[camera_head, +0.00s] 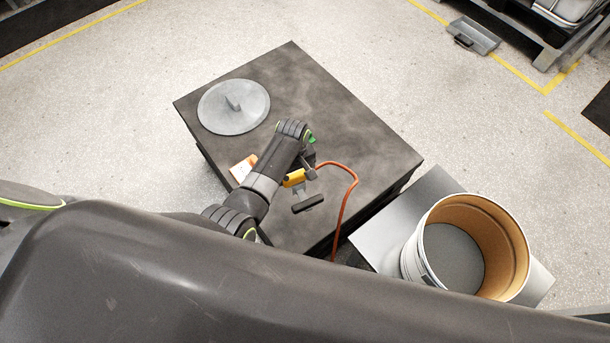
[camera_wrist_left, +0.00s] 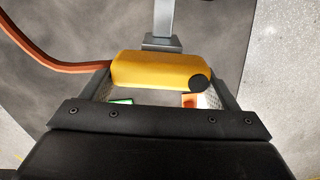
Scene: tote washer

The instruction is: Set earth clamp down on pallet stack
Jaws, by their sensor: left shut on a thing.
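The earth clamp (camera_head: 294,178) has a yellow body, a grey metal part at its end and an orange cable (camera_head: 350,170). My left gripper (camera_head: 303,174) is shut on the yellow body. In the left wrist view the clamp (camera_wrist_left: 155,70) sits between both fingers (camera_wrist_left: 165,90), with the cable running off to the left. The pallet stack appears to be the dark, flat-topped block (camera_head: 350,120) under the gripper. The clamp is over its top; I cannot tell whether it touches. My right gripper is not in view.
A round grey lid (camera_head: 220,108) with a handle lies on the block's far left. A small white-and-orange item (camera_head: 240,168) lies beside my left arm. An open drum (camera_head: 518,250) stands at right on a grey plate (camera_head: 385,237). The block's right part is clear.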

